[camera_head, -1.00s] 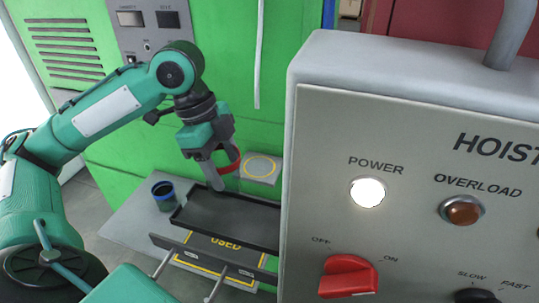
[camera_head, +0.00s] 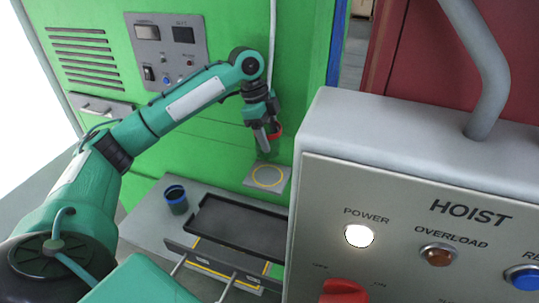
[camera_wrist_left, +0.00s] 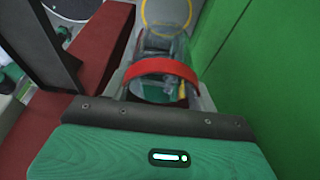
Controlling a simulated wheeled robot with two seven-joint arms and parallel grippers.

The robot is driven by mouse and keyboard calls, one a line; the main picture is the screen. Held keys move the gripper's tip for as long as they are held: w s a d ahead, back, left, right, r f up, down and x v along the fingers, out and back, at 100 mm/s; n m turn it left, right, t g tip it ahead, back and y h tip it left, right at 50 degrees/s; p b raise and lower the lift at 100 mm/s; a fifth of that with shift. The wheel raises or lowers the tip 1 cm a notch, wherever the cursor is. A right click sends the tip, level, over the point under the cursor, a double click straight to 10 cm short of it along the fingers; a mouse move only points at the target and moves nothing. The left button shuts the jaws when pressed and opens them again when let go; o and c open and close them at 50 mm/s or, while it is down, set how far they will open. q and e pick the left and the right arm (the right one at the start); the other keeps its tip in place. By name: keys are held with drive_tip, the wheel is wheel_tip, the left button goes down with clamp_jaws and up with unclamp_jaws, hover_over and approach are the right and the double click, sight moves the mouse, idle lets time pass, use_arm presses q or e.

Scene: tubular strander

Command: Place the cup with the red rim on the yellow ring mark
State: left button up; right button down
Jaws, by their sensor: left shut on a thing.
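The cup with the red rim (camera_head: 276,131) is held by my left gripper (camera_head: 268,147), above and a little behind the yellow ring mark (camera_head: 268,176) in the head view. In the left wrist view the cup's red rim (camera_wrist_left: 162,70) is close to the camera, and its clear body lets the surface show through. The yellow ring mark (camera_wrist_left: 150,27) lies beyond it, partly hidden by the cup. The ring mark is on a small grey plate, and nothing stands on it. My right gripper is not in view.
A dark cup with a blue rim (camera_head: 175,198) stands on the grey table (camera_head: 143,222), left of a black tray (camera_head: 240,224). A green machine wall (camera_head: 220,110) rises behind. The grey hoist control box (camera_head: 400,150) blocks the right side.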

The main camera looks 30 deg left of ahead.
use_arm(q)
wheel_tip(320, 180, down, 5)
drive_tip(key=shift+s+f+p, duration=0.15)
drive_tip(key=shift+p, duration=0.25)
wheel_tip(320, 180, down, 2)
drive_tip(key=shift+f+p, duration=0.25)
drive_tip(key=shift+p, duration=0.1)
drive_tip(key=shift+f+p, duration=0.25)
drive_tip(key=shift+p, duration=0.15)
drive_tip(key=shift+w+a+f, duration=0.1)
drive_tip(key=shift+w+f, duration=0.15)
drive_tip(key=shift+f, duration=0.1)
drive_tip(key=o, duration=0.7)
drive_tip(key=shift+f, duration=0.1)
